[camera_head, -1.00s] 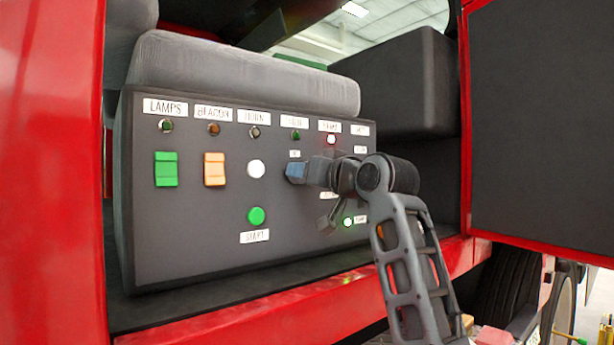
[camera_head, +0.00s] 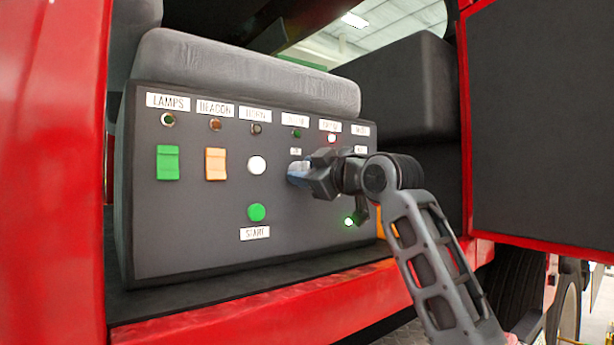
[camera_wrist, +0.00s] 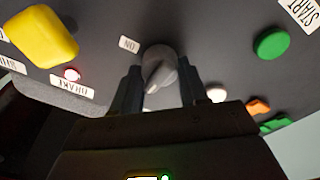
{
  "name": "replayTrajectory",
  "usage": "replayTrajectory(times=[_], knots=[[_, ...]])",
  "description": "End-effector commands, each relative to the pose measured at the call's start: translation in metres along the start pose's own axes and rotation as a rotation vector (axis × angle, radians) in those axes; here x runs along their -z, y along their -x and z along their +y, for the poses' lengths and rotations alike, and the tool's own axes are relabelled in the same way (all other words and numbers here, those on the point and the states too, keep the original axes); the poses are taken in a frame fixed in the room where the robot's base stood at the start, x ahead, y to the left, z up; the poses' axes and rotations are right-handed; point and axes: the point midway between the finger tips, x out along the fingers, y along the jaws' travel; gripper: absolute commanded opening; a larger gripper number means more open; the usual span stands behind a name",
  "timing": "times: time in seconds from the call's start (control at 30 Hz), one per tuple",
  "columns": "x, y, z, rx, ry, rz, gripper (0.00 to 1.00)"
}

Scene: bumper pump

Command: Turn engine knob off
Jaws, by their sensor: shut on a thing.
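The engine knob (camera_wrist: 158,68) is a round grey knob with a pale raised pointer, beside an ON label (camera_wrist: 129,44) in the wrist view. My gripper (camera_wrist: 158,86) has one finger on each side of it and is shut on it. In the head view, my gripper (camera_head: 308,180) is against the dark control panel (camera_head: 190,235), below the ON label and a dark green lamp (camera_head: 296,133). There the knob is mostly hidden by the fingers. The wrist view shows the pointer slanting toward the lower left of the picture.
Nearby on the panel are a white button (camera_head: 257,165), a green START button (camera_head: 256,212), and orange (camera_head: 215,164) and green (camera_head: 167,163) switches. A lit red lamp (camera_head: 332,138) is above my gripper. A grey cushion (camera_head: 245,75) tops the panel. An open door (camera_head: 545,130) stands at right.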

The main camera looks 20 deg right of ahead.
Motion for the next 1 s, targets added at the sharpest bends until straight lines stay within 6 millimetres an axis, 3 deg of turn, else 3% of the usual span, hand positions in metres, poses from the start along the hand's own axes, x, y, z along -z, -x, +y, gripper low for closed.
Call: replayTrajectory(times=[0.3, 0.83, 0.87, 1.0], knots=[[-0.0009, -0.0006, -0.0031, 0.011, 0.113, 0.006, 0.13], [-0.0011, -0.0008, -0.0038, 0.014, 0.135, 0.006, 0.13], [-0.0012, -0.0008, -0.0038, 0.014, 0.135, 0.006, 0.45], [-0.0010, -0.0007, -0.0031, 0.013, 0.134, 0.006, 0.59]])
